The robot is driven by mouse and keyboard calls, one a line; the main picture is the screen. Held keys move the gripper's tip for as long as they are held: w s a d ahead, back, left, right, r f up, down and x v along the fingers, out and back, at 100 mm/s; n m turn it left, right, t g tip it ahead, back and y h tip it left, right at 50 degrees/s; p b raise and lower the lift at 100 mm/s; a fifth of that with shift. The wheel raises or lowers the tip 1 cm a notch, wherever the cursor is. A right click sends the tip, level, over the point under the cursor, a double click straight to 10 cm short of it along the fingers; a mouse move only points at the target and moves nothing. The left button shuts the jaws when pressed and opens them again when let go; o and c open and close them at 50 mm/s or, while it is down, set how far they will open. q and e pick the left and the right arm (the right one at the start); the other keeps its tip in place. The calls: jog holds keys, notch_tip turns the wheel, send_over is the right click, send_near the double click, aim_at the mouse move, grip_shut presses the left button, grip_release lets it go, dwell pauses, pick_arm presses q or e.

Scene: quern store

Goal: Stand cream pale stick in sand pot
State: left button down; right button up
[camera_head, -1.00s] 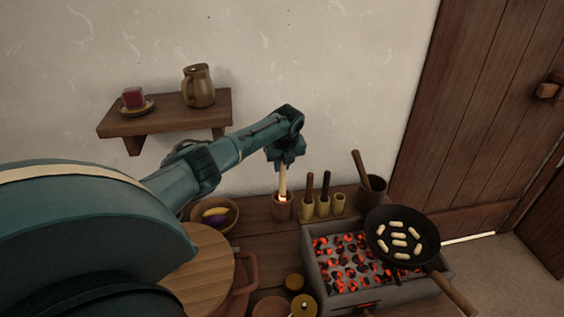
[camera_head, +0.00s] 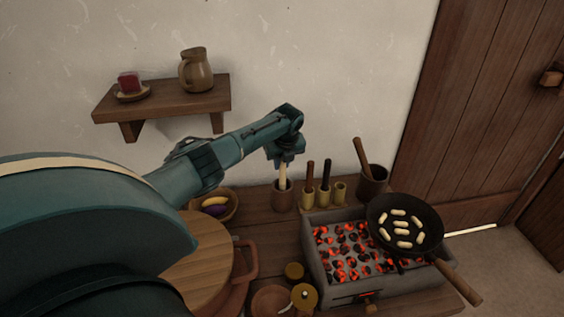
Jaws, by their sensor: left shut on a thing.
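My left gripper (camera_head: 285,160) is shut on the pale cream stick (camera_head: 283,177), which hangs upright below it. The stick's lower end is at the mouth of the small brown sand pot (camera_head: 283,203) and is hidden by the rim. The gripper is just above the pot, on the wooden table near the wall. The sand inside cannot be seen from here. My right gripper is not in view.
Right of the pot stand small holders with brown (camera_head: 309,178) and dark (camera_head: 325,176) sticks, and a larger brown pot (camera_head: 373,186). A pan (camera_head: 420,225) sits over a brazier of glowing coals (camera_head: 340,262). A bowl (camera_head: 232,212) stands left.

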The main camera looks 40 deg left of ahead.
pick_arm(q)
jog(key=c, duration=1.2)
grip_release()
jog(key=shift+c, duration=0.2)
jog(key=shift+r, duration=0.15)
jog(key=p+v, duration=0.1)
jog(key=v, duration=1.2)
